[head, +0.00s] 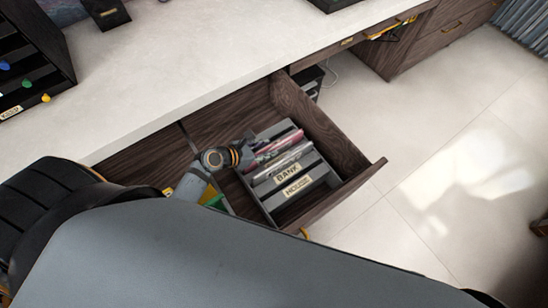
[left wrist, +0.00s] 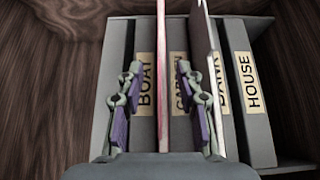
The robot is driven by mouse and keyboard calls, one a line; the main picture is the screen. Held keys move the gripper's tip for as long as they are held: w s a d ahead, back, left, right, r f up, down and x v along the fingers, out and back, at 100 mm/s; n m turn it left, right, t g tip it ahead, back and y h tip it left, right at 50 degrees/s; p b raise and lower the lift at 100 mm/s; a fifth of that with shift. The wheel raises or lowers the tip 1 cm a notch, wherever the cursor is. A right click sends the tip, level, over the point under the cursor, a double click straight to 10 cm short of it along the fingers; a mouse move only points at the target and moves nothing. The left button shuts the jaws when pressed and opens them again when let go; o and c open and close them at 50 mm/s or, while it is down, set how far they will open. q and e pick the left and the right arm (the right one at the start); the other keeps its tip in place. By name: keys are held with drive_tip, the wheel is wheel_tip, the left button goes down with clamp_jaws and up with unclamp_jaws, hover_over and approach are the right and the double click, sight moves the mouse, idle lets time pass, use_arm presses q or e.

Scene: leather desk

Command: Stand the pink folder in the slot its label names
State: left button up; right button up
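A grey rack (head: 318,172) stands in an open wooden drawer. In the left wrist view, its labels read BOAT (left wrist: 146,82), GARDEN (left wrist: 180,85), BANK (left wrist: 222,85) and HOUSE (left wrist: 249,80). The pink folder (left wrist: 162,75) stands upright in the rack between the BOAT and GARDEN labels; it also shows in the head view (head: 274,145). My left gripper (left wrist: 161,95) is open, one finger on each side of the pink folder with gaps visible. In the head view my left gripper (head: 246,152) is at the rack's left side. Any writing on the folder is not readable. My right gripper is out of view.
A pale folder (left wrist: 205,35) stands in the rack just right of the pink one, close to my right-hand finger. The drawer's wooden side (head: 318,125) rises close beside the rack. The pale desktop (head: 190,60) lies above; a black organizer (head: 30,60) stands on it.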

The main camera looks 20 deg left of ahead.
sight(271, 148)
use_arm(q)
drive_tip(key=x, duration=0.4)
drive_tip(key=shift+d+r+b, duration=0.15)
drive_tip(key=shift+b, duration=0.2)
drive_tip(key=shift+s, duration=0.1)
drive_tip(key=shift+c, duration=0.4)
clamp_jaws()
